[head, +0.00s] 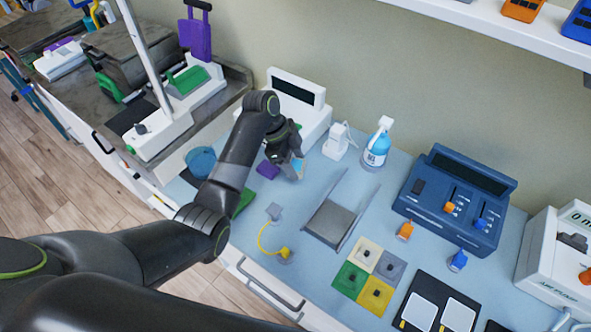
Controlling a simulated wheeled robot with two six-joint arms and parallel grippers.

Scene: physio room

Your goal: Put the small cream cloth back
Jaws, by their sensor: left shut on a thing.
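My left gripper (296,170) is over the back left of the pale blue worktop, beside a small purple piece (267,170). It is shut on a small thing. That thing is mostly hidden by the fingers, with only a bit of light blue and orange showing, so I cannot tell what it is. A cream square (367,248) lies flat at the back of a group with grey (390,268), green (350,278) and yellow (375,296) squares. I cannot tell for sure whether it is the small cream cloth. My right gripper is not in view.
A grey tray with side rails (331,222) stands mid-worktop. Behind are a white device (297,108) and a blue spray bottle (377,146). A blue control box (455,200) stands right. A yellow cable (263,238) lies in front. A shelf (480,30) overhangs the back right.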

